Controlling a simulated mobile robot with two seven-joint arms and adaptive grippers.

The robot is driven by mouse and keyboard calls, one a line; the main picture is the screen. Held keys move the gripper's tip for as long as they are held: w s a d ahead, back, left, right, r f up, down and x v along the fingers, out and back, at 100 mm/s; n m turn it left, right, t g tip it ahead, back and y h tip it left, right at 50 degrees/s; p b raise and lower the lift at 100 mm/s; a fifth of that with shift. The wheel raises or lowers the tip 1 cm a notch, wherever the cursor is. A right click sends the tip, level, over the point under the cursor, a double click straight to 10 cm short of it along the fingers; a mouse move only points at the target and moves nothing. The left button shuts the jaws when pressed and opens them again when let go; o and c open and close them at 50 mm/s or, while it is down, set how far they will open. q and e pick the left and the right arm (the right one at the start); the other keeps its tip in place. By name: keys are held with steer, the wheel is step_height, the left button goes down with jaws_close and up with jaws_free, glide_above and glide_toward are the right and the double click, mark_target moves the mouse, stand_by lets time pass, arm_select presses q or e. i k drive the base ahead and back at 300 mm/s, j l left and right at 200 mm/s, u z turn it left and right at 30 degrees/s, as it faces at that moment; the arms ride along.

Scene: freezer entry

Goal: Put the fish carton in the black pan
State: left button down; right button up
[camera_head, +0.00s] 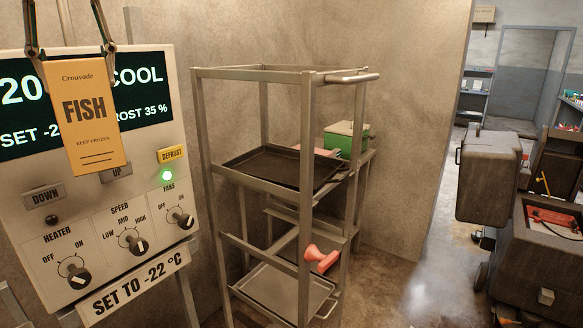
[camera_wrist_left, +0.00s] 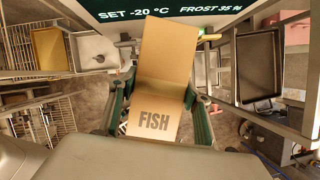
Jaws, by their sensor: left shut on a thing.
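The fish carton (camera_head: 88,118) is an orange-yellow box marked FISH. It hangs upright at the upper left of the head view, in front of the control panel. My left gripper (camera_head: 70,55) is shut on its upper part, one finger on each side. In the left wrist view the carton (camera_wrist_left: 160,75) sits between the green-edged fingers (camera_wrist_left: 160,108). The black pan (camera_head: 280,168) lies flat and empty on the upper level of the metal rack, right of the carton and apart from it. It also shows at the right of the left wrist view (camera_wrist_left: 258,65). My right gripper is in neither view.
The metal rack (camera_head: 260,75) has posts and a top frame around the pan. A lighter tray (camera_head: 282,292) and a red-orange object (camera_head: 321,258) are lower down. A green box (camera_head: 346,140) stands behind. The control panel (camera_head: 120,200) is close behind the carton.

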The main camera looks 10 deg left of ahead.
mark_target(289, 166)
steer(key=i+l, duration=0.6)
steer(key=i, duration=0.15)
steer(key=i+l, duration=0.6)
steer(key=i, duration=0.2)
